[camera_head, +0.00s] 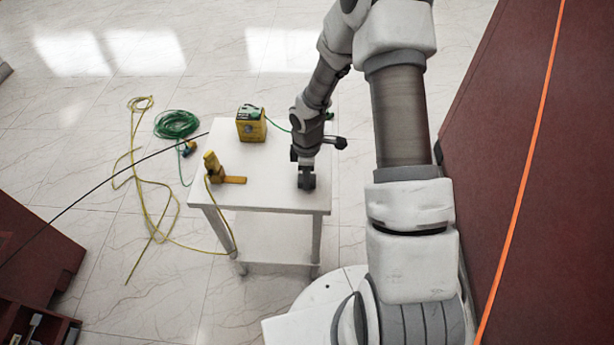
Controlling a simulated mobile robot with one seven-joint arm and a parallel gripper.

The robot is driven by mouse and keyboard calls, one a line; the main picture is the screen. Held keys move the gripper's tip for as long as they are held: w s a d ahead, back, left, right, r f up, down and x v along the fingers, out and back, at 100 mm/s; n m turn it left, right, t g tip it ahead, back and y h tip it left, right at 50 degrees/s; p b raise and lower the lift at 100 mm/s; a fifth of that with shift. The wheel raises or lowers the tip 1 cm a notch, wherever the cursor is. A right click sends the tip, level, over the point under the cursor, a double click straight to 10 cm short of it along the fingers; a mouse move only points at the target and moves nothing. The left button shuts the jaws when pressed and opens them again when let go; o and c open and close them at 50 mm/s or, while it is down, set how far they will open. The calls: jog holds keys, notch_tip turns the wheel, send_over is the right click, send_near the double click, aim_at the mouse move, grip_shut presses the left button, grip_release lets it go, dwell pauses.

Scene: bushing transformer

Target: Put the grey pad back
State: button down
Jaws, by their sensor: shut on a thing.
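My gripper (305,170) points down over the front right part of the white table (268,191). It is shut on a small dark grey piece (307,183), which I take to be the grey pad. The piece is at or just above the table top; I cannot tell whether it touches. The fingers and the piece are close in colour, so their edges are hard to separate.
On the table, a yellow tool (222,171) lies at the left and a yellow box-shaped device (251,124) stands at the back. Green (177,124) and yellow (150,205) cables lie on the floor at the left. A dark red wall (545,190) with an orange line is at the right.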

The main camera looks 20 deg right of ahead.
jog(key=shift+f, duration=0.2)
jog(key=shift+c, duration=2.3)
grip_release()
jog(key=shift+r, duration=0.1)
